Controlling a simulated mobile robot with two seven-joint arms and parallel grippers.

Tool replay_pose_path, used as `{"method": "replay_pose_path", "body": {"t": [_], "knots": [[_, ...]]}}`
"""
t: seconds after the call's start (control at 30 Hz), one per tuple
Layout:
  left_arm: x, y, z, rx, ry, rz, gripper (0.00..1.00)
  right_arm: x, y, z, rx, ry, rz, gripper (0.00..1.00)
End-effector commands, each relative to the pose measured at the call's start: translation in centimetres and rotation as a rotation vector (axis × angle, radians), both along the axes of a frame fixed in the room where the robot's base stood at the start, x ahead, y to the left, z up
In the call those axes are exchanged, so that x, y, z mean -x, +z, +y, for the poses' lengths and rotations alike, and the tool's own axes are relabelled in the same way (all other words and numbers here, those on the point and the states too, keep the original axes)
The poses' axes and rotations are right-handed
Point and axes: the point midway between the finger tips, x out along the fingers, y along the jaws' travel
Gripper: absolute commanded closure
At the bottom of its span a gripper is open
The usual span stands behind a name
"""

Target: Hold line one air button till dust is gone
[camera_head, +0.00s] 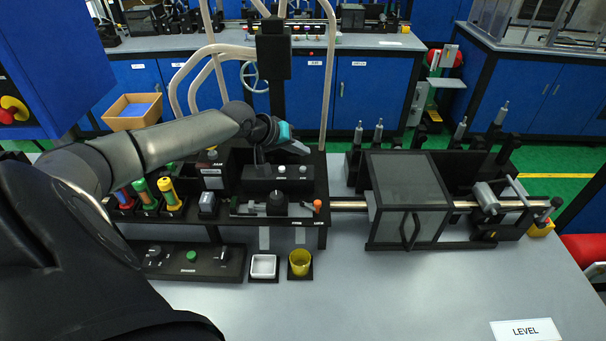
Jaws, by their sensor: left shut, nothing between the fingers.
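My left arm comes in from the left. Its gripper (297,147), with a teal band at the wrist, is shut and empty above the rear of the black bench unit (318,220). Below it is a black box (262,172) with small light buttons on its top. The fingertips look apart from this box, but the exact gap is hard to judge. A front panel (215,270) carries a green button (192,256) and black knobs. I cannot read which button is the line one air button. Dust cannot be made out. My right gripper is out of view.
Red, green and yellow-handled tools (167,190) stand at the unit's left. A clear-sided guard box (408,205) stands to the right. The grey tabletop (400,295) is free in front, except for a LEVEL card (526,330).

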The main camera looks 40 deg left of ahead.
Motion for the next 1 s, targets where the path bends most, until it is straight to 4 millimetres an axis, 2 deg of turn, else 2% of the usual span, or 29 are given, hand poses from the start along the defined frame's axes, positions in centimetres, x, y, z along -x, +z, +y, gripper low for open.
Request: {"method": "replay_pose_path", "body": {"t": [0.03,0.23,1.0], "knots": [[0.0,-1.1,0.0,0.003,0.001,0.002,1.0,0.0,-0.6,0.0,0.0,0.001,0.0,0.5],[0.0,-2.5,0.0,0.001,0.0,0.001,1.0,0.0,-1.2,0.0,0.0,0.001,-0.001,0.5],[0.0,-2.6,0.0,0.001,0.0,0.001,1.0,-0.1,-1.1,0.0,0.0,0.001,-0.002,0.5]]}}
